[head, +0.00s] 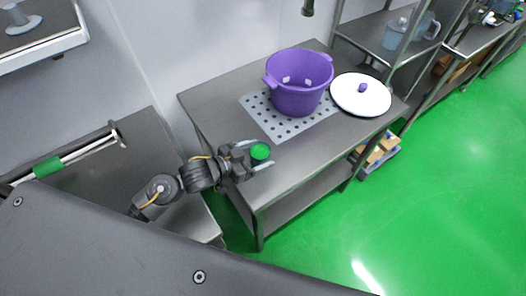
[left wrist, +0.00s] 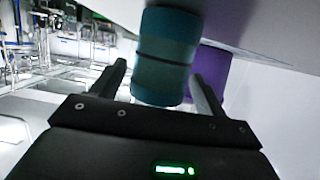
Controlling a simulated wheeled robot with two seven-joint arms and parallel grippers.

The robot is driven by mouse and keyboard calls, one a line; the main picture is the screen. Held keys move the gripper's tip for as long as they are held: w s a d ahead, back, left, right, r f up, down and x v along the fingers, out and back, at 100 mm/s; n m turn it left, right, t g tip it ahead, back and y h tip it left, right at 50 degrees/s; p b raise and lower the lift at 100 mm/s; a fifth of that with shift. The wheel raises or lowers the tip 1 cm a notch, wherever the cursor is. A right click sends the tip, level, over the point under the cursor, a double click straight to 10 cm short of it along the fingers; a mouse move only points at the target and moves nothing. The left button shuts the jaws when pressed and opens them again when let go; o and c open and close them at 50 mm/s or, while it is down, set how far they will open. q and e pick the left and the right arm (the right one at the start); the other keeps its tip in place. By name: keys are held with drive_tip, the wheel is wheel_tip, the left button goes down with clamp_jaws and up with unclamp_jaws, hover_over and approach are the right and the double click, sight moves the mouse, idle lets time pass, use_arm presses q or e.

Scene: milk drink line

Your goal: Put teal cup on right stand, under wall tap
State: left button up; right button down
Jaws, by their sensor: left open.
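The teal cup (head: 261,152) stands near the front left part of the steel table (head: 215,108), with green showing at its top. My left gripper (head: 258,158) is open, with a finger on either side of the cup. In the left wrist view, the banded teal cup (left wrist: 166,55) is between the two spread fingers (left wrist: 162,88), with a visible gap at the left finger. Contact on the other side is unclear. The wall tap (head: 308,8) hangs above and behind the table. My right gripper is out of view.
A purple pot (head: 298,98) stands on a perforated plate (head: 258,112) behind the cup. A white lid (head: 345,98) with a purple knob lies to its right. The table's front right is bare. A steel shelf (head: 365,28) with a jug (head: 397,33) is farther right.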

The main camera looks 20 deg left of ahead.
use_arm(q)
drive_tip(key=b+v, duration=0.1)
drive_tip(key=v, duration=0.7)
drive_tip(key=shift+s, duration=0.1)
drive_tip(key=shift+s+a+r, duration=0.25)
drive_tip(key=shift+s+a, duration=0.15)
drive_tip(key=shift+s, duration=0.05)
